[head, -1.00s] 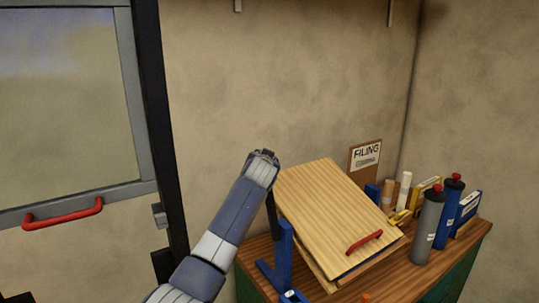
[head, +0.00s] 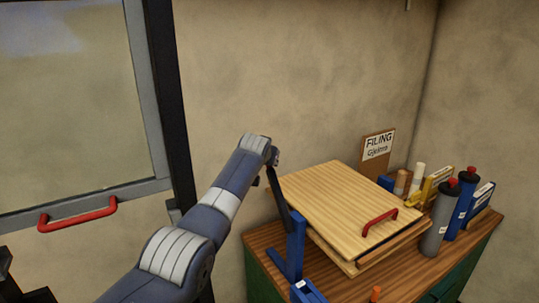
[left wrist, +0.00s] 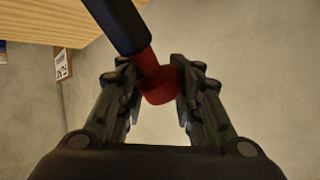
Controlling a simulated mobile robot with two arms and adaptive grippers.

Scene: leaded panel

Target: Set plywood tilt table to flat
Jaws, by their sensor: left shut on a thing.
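The plywood tilt table (head: 340,200) is a pale wood board with a red handle (head: 380,221) near its right edge. It sits over a lower wooden base and looks only slightly tilted. A black lever (head: 279,199) rises at its left beside a blue upright (head: 295,245). My left gripper (head: 273,158) is at the lever's top end. In the left wrist view, its fingers close around the red knob (left wrist: 161,86) at the end of the black lever (left wrist: 117,25). The board's underside (left wrist: 50,20) shows at upper left there. My right gripper is not in view.
The table stands on a brown-topped green cabinet (head: 270,236). A grey bottle (head: 440,215), a blue bottle (head: 463,205) and boxes crowd the right. A FILING sign (head: 378,147) leans on the wall. A window with a red handle (head: 77,215) is at left.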

